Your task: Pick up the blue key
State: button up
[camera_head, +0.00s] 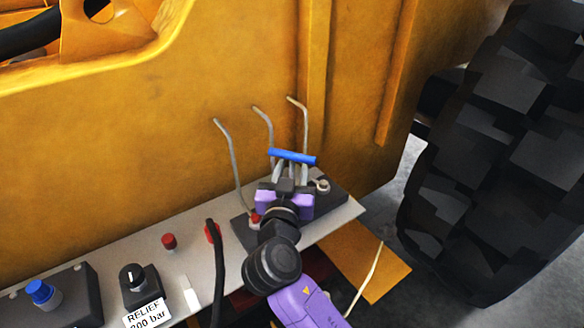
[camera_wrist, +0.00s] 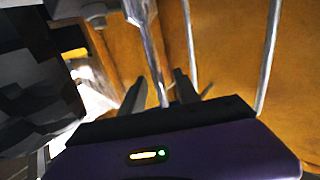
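The blue key shows in the head view as a straight blue bar handle (camera_head: 292,157) at the far end of the metal panel, in front of the yellow machine body. My gripper (camera_head: 290,172) is right at it, with its fingers just below the bar and pointing towards the machine. In the wrist view, a metal shaft (camera_wrist: 152,55), apparently the key's, runs down between the two dark fingers of my gripper (camera_wrist: 160,90). Gaps seem to show on both sides of the shaft, so the fingers look open around it. The blue bar is not visible there. My gripper hides the key's lower part.
Several bent metal rods (camera_head: 231,160) rise close around the key. A large tyre (camera_head: 500,150) stands at right.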

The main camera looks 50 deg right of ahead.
jog(key=shift+x, duration=1.25)
grip_shut()
dwell(0.4)
